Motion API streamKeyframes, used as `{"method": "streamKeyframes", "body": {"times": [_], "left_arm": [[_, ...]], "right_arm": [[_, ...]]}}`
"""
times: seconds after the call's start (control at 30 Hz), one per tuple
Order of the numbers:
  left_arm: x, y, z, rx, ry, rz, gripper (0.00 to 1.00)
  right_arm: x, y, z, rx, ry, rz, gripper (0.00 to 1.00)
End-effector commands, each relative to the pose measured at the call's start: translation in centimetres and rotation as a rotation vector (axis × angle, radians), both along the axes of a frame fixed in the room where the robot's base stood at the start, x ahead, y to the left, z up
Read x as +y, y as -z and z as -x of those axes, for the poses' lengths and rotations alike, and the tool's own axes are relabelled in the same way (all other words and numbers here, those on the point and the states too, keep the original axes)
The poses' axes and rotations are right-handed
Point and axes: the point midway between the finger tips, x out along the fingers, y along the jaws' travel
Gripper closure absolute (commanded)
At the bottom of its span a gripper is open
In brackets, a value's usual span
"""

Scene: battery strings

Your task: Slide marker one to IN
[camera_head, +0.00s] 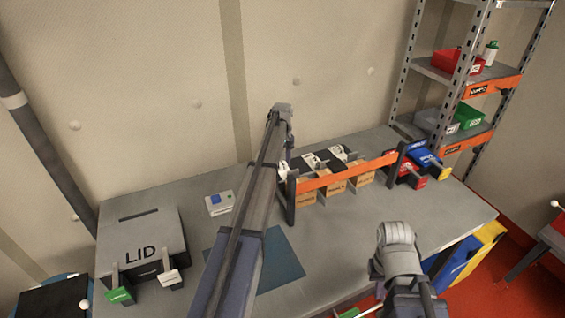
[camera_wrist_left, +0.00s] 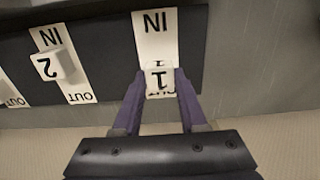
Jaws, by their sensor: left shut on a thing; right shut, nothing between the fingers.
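Marker one (camera_wrist_left: 158,79) is a white block with a black 1 on a white strip (camera_wrist_left: 156,35). In the left wrist view it stands at the strip's OUT end, partly over the OUT print, and IN is at the far end. My left gripper (camera_wrist_left: 160,90) has its two purple fingers on either side of the block and is shut on it. In the head view my left arm hides this gripper and most of marker one. My right arm (camera_head: 395,245) shows at the lower right, but its gripper fingers cannot be seen.
Marker two (camera_wrist_left: 53,67) stands partway along its own strip beside marker one. An orange bar (camera_head: 345,176) crosses in front of brown battery boxes (camera_head: 333,187). Red and blue batteries (camera_head: 412,165) stand to the right. A LID box (camera_head: 140,240) sits on the left.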

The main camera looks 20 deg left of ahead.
Motion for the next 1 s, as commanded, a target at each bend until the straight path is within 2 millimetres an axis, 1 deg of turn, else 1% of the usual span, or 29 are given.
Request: {"method": "streamKeyframes", "body": {"times": [0.57, 0.67, 0.83, 1.0], "left_arm": [[0.0, 0.0, 0.0, 0.0, 0.0, 0.0, 1.0], [-0.6, 0.0, 0.6, 0.0, 0.001, 0.0, 1.0], [-2.4, 0.0, 2.3, 0.0, 0.001, 0.0, 1.0], [-2.6, 0.0, 2.4, 0.001, 0.0, 0.001, 1.0]], "right_arm": [[0.0, 0.0, 0.0, 0.0, 0.0, 0.0, 1.0], [0.0, 0.0, 0.0, 0.0, 0.0, 0.0, 1.0], [0.0, 0.0, 0.0, 0.0, 0.0, 0.0, 1.0], [0.0, 0.0, 0.0, 0.0, 0.0, 0.0, 1.0]]}}
